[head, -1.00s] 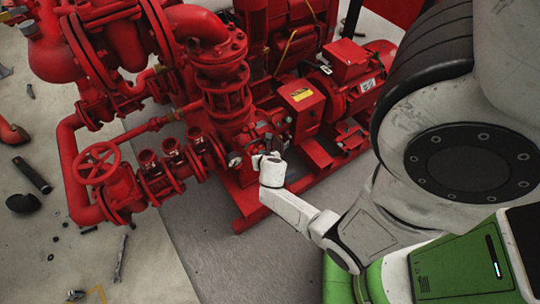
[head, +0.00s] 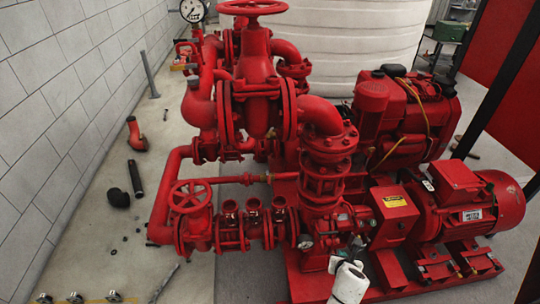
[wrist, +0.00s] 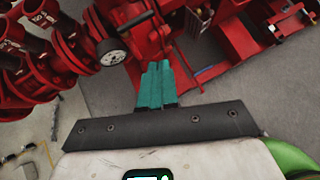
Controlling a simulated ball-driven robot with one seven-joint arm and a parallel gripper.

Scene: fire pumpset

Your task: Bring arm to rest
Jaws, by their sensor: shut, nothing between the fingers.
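My gripper (wrist: 157,68) shows in the wrist view with its two teal fingers side by side, shut and empty. The fingers point toward the red base of the pumpset (head: 258,150); the gap to it is hard to judge. In the head view, the white end of my arm (head: 349,283) shows at the bottom edge, in front of the lower pump casing. The fingertips are hard to make out there. The rest of my arm is out of the head view.
A red handwheel (head: 190,197) and pipes stand left of my arm, and a red motor (head: 487,205) stands to the right. A pressure gauge (wrist: 113,57) is left of the fingers. A black pipe piece (head: 136,178) and loose fittings lie on the floor.

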